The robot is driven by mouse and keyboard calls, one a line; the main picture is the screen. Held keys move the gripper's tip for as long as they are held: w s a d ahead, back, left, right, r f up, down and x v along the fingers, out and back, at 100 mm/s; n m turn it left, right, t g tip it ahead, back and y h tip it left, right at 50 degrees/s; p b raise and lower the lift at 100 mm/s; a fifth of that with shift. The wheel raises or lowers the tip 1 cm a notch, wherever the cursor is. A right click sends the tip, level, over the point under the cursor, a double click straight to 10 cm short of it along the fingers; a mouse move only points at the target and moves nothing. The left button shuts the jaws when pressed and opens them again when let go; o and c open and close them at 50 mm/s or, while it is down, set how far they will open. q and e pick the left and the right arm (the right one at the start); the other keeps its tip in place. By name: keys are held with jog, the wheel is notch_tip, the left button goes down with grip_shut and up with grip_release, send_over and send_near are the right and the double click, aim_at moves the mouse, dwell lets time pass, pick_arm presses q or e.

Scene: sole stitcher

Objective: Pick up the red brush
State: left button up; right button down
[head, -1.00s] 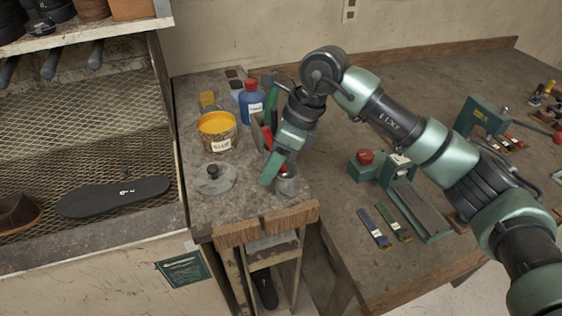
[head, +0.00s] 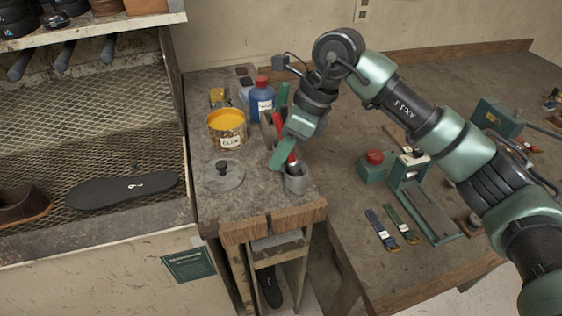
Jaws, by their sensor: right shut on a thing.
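The red brush (head: 291,159) stands at a small grey metal cup (head: 297,181) near the front right of the narrow side bench. Only a short stretch of its red handle shows above the cup; its lower end is hidden. My right gripper (head: 284,151) points down just above the cup, with its green fingers shut on the red brush. The fingers hide part of the handle. I cannot tell whether the brush still touches the cup. My left gripper is out of view.
A yellow glue tin (head: 227,129), a grey lid (head: 222,175) and a blue bottle with a red cap (head: 262,98) stand left of the gripper. Another red-handled tool (head: 278,124) is just behind it. A green press (head: 375,166) stands on the right bench.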

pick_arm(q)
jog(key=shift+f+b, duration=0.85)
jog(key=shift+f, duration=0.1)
pick_arm(e)
notch_tip(320, 180, up, 18)
jog(key=shift+f, duration=0.2)
